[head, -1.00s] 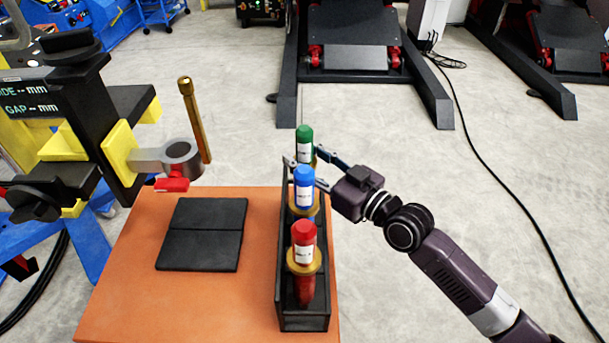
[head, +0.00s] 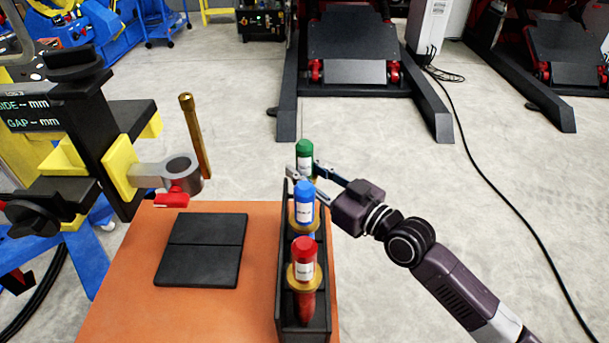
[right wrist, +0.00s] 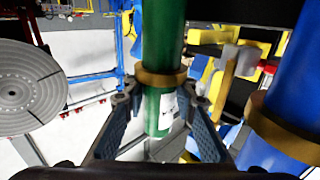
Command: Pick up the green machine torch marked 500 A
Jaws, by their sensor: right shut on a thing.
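The green torch (head: 305,158) stands upright at the far end of a black rack (head: 302,325), behind the blue torch (head: 304,201) and the red torch (head: 304,260). My right gripper (head: 308,176) reaches in from the right and is shut on the green torch. In the right wrist view, the green torch (right wrist: 164,50) runs between the two fingers (right wrist: 163,108), with its gold collar at the fingertips and a white label partly visible. The label's writing is too small to read. The blue torch (right wrist: 295,80) stands close on the right there. My left gripper is not in view.
The rack stands on an orange table (head: 120,290) beside a black two-part pad (head: 203,250). A grey ring holder (head: 181,168) with a red lever and a brass rod stands to the left. Open floor lies beyond the table and to the right.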

